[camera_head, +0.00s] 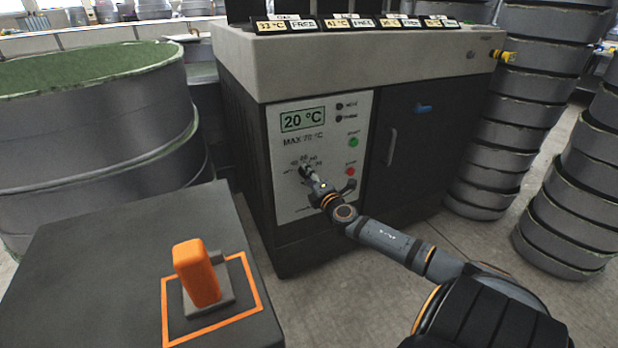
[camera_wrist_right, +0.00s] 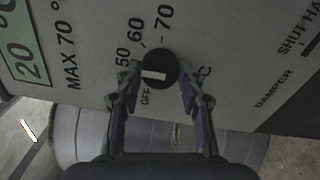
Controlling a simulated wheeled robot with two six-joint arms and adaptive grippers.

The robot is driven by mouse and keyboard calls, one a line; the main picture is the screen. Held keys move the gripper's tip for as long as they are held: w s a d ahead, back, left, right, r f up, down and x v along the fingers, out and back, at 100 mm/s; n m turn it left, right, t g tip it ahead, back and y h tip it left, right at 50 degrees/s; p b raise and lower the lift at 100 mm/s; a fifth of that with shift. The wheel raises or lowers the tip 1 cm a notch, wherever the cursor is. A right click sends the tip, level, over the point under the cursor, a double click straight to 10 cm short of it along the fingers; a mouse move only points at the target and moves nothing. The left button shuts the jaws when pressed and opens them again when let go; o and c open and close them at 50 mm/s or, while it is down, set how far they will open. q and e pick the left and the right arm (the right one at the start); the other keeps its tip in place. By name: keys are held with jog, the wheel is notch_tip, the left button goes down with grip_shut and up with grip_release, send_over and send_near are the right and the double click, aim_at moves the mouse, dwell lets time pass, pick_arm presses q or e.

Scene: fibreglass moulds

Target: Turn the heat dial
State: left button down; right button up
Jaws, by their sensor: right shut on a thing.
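The heat dial is a round black knob (camera_wrist_right: 158,68) with a white mark on its face. It sits on the pale control panel (camera_head: 289,207) of a dark cabinet. In the right wrist view, labels OFF, 50, 60 and 70 stand around it, and the white mark lies on the side of the dial toward OFF. My right gripper (camera_head: 310,175) reaches the panel from the front right and is shut on the dial, with one finger on each side in the wrist view. In the head view the gripper partly hides the dial. My left gripper is not in view.
The display (camera_head: 303,119) reads 20 °C, above the words MAX 70 °C. A green button (camera_head: 353,142) and a red button (camera_head: 350,171) sit right of the dial. An orange block (camera_head: 196,272) stands on a dark surface at front left. Stacked grey moulds (camera_head: 518,128) stand right.

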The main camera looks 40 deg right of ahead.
jog(key=shift+m, duration=0.3)
jog(key=o, duration=1.2)
jog(key=shift+c, duration=0.2)
jog(key=v, duration=0.7)
jog(key=shift+s, duration=0.25)
